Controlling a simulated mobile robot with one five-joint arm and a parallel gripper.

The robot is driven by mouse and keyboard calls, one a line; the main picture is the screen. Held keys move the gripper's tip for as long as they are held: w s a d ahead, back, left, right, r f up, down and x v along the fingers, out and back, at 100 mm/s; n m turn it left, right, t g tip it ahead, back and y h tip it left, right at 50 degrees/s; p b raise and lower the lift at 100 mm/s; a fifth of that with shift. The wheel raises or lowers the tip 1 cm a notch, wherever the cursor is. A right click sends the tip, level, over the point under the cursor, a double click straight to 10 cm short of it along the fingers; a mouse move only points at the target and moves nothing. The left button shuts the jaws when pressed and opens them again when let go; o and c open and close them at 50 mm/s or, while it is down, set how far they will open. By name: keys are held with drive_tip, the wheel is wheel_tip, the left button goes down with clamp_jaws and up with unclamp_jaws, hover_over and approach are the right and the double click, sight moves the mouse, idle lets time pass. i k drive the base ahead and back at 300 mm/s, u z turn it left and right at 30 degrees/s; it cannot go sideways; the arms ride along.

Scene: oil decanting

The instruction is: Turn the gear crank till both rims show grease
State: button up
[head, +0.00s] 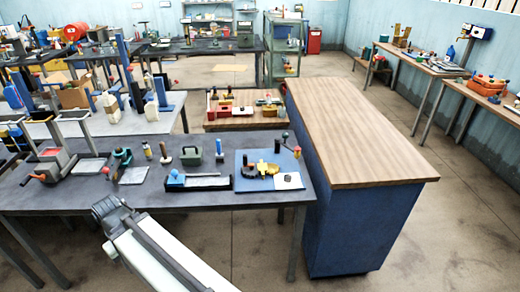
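A blue board (243,183) lies on the near grey workbench (140,196), at its right end. On it sit a yellow, gear-like part (267,169), a dark ring-like part beside it and a white sheet (288,181). A small upright lever with a red knob (297,151) stands at the board's right; I cannot tell whether it is the gear crank. Grease on any rim is too small to make out. My arm reaches up from the bottom edge and ends in a dark grey part (112,209) before the bench; fingers cannot be made out, and it touches nothing visible.
A blue cabinet with a bare wooden top (350,130) stands right. Floor (440,230) is clear farther right.

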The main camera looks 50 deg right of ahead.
sight(249, 170)
drive_tip(key=z, duration=0.3)
drive_tip(key=i, duration=1.4)
drive_tip(key=z, duration=0.1)
